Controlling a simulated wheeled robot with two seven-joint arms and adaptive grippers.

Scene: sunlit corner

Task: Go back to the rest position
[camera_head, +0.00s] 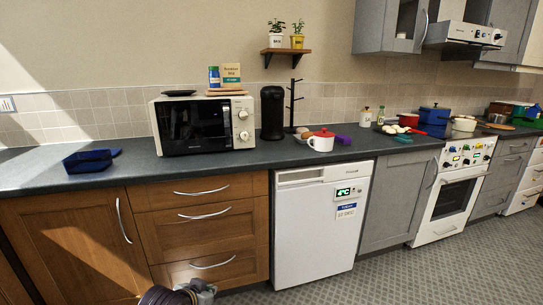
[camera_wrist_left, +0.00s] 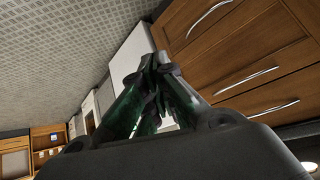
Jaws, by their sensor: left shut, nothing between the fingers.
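My left gripper (camera_head: 203,288) shows at the bottom edge of the head view, low in front of the wooden drawers (camera_head: 200,215). Most of its arm is cut off by the frame. In the left wrist view its fingers (camera_wrist_left: 158,85) are closed together with nothing between them. The wooden drawers (camera_wrist_left: 250,70) and floor (camera_wrist_left: 60,50) lie beyond the fingers. My right gripper is in neither view.
A white fridge (camera_head: 315,225) and stove (camera_head: 455,195) stand below. Floor at the right (camera_head: 430,275) is clear.

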